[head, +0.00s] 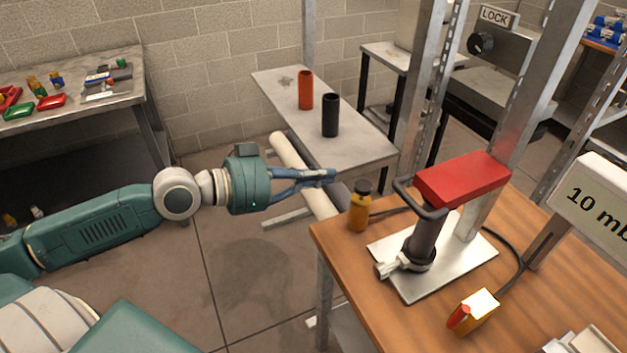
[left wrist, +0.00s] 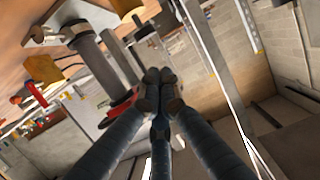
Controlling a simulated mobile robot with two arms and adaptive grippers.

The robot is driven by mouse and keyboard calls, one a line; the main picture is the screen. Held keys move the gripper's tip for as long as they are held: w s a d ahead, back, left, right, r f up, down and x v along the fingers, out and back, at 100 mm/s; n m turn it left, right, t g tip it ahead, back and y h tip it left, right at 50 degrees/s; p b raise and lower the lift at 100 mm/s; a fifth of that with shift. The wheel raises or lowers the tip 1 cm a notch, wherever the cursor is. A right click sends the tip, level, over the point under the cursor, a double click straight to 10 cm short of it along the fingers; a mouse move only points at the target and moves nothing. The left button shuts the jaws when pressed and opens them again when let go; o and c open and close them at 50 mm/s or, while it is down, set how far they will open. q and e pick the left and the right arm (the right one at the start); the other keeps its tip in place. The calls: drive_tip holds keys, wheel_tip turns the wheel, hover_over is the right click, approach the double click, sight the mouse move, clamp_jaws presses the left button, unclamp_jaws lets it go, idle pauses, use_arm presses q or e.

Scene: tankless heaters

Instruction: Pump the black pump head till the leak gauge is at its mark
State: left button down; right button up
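The hand pump stands on a pale metal plate (head: 400,268) on the wooden bench. Its dark cylinder (head: 425,240) is upright, with a black pump head (head: 424,197) shaped like a loop handle on top. My left gripper (head: 332,177) is left of the pump head, in the air, apart from it. Its fingertips are together and hold nothing. In the left wrist view the fingertips (left wrist: 158,88) meet, and the dark cylinder (left wrist: 96,62) is to their left. I cannot make out a gauge dial or its mark. My right gripper is not in view.
A red block (head: 465,178) is right beside the pump head. An amber bottle (head: 360,206) stands at the bench's left corner, near my gripper. A "10 mb" sign (head: 600,205) is at right. Behind, a table (head: 360,150) holds two cylinders.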

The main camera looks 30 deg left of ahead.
use_arm(q)
drive_tip(key=shift+b+v, duration=0.35)
drive_tip(key=shift+v, duration=0.55)
drive_tip(key=shift+r, duration=0.1)
idle(1.0)
